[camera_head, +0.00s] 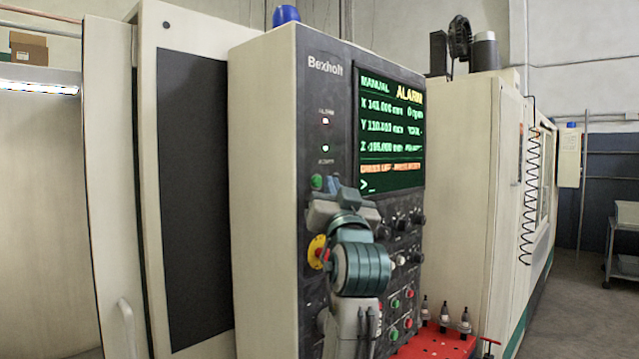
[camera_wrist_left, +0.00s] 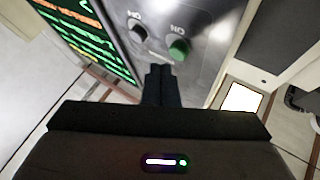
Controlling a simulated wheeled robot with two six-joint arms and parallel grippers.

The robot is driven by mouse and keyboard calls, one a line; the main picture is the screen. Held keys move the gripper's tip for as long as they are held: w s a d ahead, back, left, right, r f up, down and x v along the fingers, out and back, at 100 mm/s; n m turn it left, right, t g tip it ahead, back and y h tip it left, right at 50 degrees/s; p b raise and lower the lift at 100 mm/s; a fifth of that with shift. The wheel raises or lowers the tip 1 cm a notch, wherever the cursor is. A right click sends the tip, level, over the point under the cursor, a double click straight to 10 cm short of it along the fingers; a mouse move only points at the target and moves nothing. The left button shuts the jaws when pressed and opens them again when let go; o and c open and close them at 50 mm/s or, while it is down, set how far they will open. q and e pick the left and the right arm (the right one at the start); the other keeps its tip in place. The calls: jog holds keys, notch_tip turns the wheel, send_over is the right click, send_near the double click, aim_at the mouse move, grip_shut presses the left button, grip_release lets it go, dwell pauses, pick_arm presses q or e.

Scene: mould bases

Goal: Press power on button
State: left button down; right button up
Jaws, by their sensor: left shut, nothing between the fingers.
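The control panel (camera_head: 340,120) of the machine is upright, with a lit screen (camera_head: 392,130) that reads MANUAL and ALARM. A green button (camera_head: 317,182) sits below the indicator lights. In the left wrist view the green button (camera_wrist_left: 179,49) has a label reading ON beside it, and a dark knob or button (camera_wrist_left: 138,31) is to its left. My left gripper (camera_head: 335,188) is in front of the panel, close to the green button. Its fingers (camera_wrist_left: 160,72) are shut and empty, just below the button in the wrist view; I cannot tell whether they touch the panel. My right gripper is out of view.
A red and yellow emergency stop (camera_head: 318,251) is below the gripper, beside my arm. Several knobs and small red and green buttons are right of my arm. A red rack (camera_head: 435,346) with tool holders stands at the lower right. Open floor lies at the far right.

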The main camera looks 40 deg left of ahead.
pick_arm(q)
jog(key=shift+d, duration=0.1)
jog(key=d, duration=0.4)
jog(key=shift+s+d, duration=0.2)
jog(key=shift+d, duration=0.15)
